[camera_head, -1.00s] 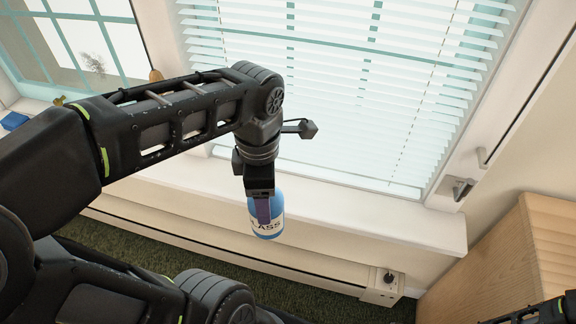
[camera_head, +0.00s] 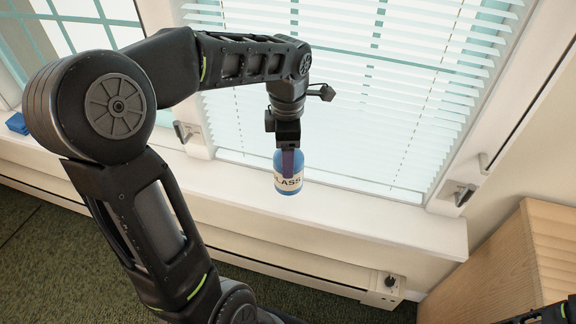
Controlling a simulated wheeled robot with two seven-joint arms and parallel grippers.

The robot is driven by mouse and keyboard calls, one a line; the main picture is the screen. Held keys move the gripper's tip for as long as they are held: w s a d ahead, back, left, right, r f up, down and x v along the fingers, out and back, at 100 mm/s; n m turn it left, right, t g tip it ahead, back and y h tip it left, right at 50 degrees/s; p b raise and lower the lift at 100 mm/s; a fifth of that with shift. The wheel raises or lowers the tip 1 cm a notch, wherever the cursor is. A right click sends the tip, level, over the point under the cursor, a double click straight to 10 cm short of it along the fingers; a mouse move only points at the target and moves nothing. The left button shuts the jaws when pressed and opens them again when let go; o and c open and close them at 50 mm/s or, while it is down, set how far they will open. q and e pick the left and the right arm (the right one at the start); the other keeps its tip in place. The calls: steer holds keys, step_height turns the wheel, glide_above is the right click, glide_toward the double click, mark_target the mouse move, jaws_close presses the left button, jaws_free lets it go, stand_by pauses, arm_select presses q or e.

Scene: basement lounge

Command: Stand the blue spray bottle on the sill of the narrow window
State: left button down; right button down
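My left gripper (camera_head: 289,162) is shut on the blue spray bottle (camera_head: 289,187), which has a white label with dark letters. The bottle hangs upright, its top hidden by the gripper. In the picture it overlaps the white sill (camera_head: 375,222) below the window with lowered blinds (camera_head: 350,100). I cannot tell whether its base touches the sill or is above it. A second window (camera_head: 70,35) with a teal grid is partly in view at the upper left. My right gripper is not in view.
A small blue object (camera_head: 17,123) lies on the sill at the far left. Window handles (camera_head: 462,193) stick out by the frame. A wooden cabinet (camera_head: 500,260) stands at the lower right. The sill right of the bottle is clear. A baseboard heater (camera_head: 330,280) runs below.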

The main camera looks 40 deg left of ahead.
mark_target(290, 187)
arm_select(q)
step_height(290, 187, down, 4)
steer(key=shift+f, duration=0.25)
steer(key=shift+w+f, duration=0.15)
steer(key=shift+w, duration=0.05)
steer(key=shift+f, duration=0.1)
steer(key=shift+f+b, duration=0.15)
steer(key=shift+b, duration=0.25)
steer(key=shift+c, duration=1.6)
jaws_free()
